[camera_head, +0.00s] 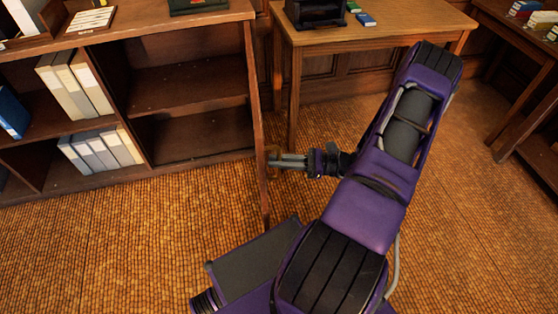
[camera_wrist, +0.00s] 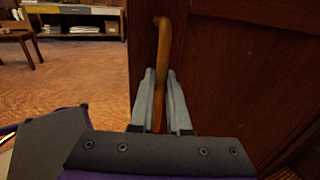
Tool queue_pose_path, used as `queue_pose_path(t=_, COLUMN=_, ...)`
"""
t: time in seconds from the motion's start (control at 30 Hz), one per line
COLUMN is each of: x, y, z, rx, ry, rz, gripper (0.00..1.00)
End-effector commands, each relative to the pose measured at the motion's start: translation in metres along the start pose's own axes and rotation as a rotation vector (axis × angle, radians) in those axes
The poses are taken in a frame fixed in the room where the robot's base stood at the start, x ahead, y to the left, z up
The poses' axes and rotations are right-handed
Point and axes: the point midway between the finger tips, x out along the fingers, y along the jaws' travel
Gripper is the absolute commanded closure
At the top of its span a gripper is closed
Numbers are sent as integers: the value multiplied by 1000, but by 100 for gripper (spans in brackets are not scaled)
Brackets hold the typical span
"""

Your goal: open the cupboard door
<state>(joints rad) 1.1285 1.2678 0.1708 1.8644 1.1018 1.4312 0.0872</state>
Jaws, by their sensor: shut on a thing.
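The cupboard door (camera_head: 259,130) stands swung out from the wooden cupboard (camera_head: 185,20), seen nearly edge-on in the head view. The compartment behind it is exposed, with empty shelves (camera_head: 190,90). In the wrist view the door (camera_wrist: 240,80) fills the right side as a dark wooden panel. Its handle (camera_wrist: 162,40) is a brown upright bar with a bent top. My gripper (camera_head: 279,160) is at the door's outer face. In the wrist view my gripper (camera_wrist: 160,88) is shut on the handle, with one finger on each side.
A wooden table (camera_head: 380,22) stands behind the door, to the right, its near leg (camera_head: 293,100) close to it. Binders (camera_head: 75,85) fill the cupboard's left shelves. Another table (camera_head: 520,50) stands at far right. Carpet (camera_head: 120,240) in front of the cupboard is clear.

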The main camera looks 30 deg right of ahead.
Motion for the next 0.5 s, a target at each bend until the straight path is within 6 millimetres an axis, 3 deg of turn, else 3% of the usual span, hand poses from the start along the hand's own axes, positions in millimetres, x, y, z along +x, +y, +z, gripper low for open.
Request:
queue_pose_path(t=0.27, x=0, y=0, z=0, rx=1, ry=0, rz=0, gripper=100)
queue_pose_path(t=0.3, x=0, y=0, z=0, rx=1, ry=0, rz=0, gripper=80)
queue_pose_path(t=0.43, x=0, y=0, z=0, rx=1, ry=0, rz=0, gripper=56)
queue_pose_path(t=0.5, x=0, y=0, z=0, rx=1, ry=0, rz=0, gripper=55)
